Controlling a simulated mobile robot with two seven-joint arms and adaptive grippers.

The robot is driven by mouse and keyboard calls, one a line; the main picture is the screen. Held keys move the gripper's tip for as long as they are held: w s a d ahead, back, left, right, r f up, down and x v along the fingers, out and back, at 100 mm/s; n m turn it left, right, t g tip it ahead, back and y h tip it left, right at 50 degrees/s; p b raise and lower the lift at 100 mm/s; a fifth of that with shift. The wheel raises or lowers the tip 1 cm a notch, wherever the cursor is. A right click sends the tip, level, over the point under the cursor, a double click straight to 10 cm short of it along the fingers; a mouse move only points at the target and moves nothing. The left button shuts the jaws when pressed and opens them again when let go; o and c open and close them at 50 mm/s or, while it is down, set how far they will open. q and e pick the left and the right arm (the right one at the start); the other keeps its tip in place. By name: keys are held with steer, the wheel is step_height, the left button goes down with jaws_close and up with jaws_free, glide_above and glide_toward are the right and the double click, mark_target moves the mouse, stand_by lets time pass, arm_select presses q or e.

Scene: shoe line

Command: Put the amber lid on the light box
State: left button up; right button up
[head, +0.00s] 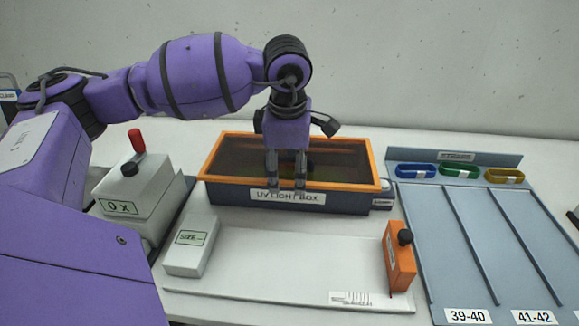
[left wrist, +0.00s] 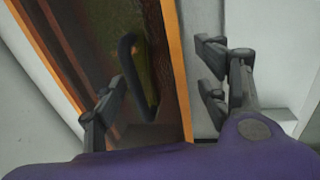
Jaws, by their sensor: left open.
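The light box (head: 330,203) is a dark, low box labelled "UV LIGHT BOX" at the back centre of the table. The amber lid (head: 350,158), a dark see-through pane with an orange edge, lies across its top. In the left wrist view the lid (left wrist: 165,50) carries a black handle (left wrist: 140,85). My left gripper (head: 287,185) points down at the front edge of the box, empty. In the left wrist view its fingers (left wrist: 163,85) are spread, with the handle between them in the picture; contact cannot be told. My right gripper is out of view.
A white board (head: 295,262) with a grey size block (head: 191,246) and an orange stop (head: 400,258) lies in front. A grey box with a red lever (head: 136,142) stands left. A blue-grey laned rack (head: 480,230) with coloured rings stands right.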

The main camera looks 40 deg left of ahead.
arm_select(q)
step_height(320, 180, up, 12)
steer(key=s+d, duration=0.1)
steer(key=shift+s, duration=0.4)
steer(key=shift+d+f, duration=0.1)
